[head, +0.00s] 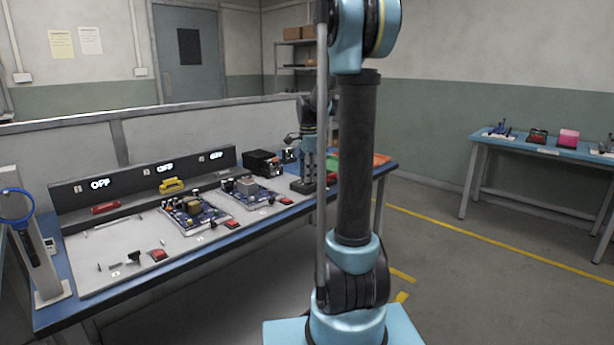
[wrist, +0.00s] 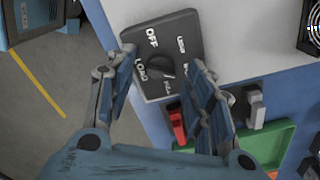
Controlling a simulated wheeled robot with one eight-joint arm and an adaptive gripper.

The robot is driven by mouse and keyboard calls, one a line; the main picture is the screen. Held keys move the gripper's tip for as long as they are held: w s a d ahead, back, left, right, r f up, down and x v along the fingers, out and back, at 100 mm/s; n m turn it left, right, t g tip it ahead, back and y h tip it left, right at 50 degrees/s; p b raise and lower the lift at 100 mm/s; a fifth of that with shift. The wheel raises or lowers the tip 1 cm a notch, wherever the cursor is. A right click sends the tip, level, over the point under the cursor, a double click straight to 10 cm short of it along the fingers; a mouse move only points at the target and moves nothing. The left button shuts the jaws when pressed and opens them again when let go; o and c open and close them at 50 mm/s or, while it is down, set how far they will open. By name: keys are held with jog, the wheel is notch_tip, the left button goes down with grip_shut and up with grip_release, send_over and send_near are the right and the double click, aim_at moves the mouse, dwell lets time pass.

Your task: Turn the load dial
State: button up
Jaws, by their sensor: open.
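The load dial (wrist: 160,67) is a dark round knob on a black plate (wrist: 190,35) in the wrist view. White labels surround it; OFF and LOAD are legible, others are too small or partly covered. Where the knob points is hard to tell. My gripper (wrist: 163,62) is open, with one blue finger on each side of the knob. The right finger covers part of the plate's right side. Whether either finger touches the knob cannot be told. In the head view my arm hides much of that end of the bench, and the dial cannot be made out.
In the wrist view, a red switch (wrist: 177,124) and a green tray (wrist: 272,143) lie near the right finger. In the head view, circuit boards (head: 193,214) and displays reading OFF (head: 100,184) stand on the bench. Another blue table (head: 545,148) stands at right across open floor.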

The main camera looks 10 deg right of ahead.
notch_tip(320, 180, up, 12)
dwell(0.6)
jog(key=shift+f, duration=0.1)
jog(key=s+f+n, duration=0.5)
jog(key=s+f, duration=0.2)
jog(key=s, duration=0.4)
jog(key=s+f+n+t, duration=0.1)
jog(key=s+f+n, duration=0.5)
jog(key=s, duration=0.6)
jog(key=s+f+n+t, duration=0.1)
jog(key=s+f+n, duration=0.5)
jog(key=s+f, duration=0.3)
jog(key=s, duration=0.3)
jog(key=shift+f, duration=0.15)
jog(key=shift+w+f, duration=0.15)
jog(key=shift+w, duration=0.25)
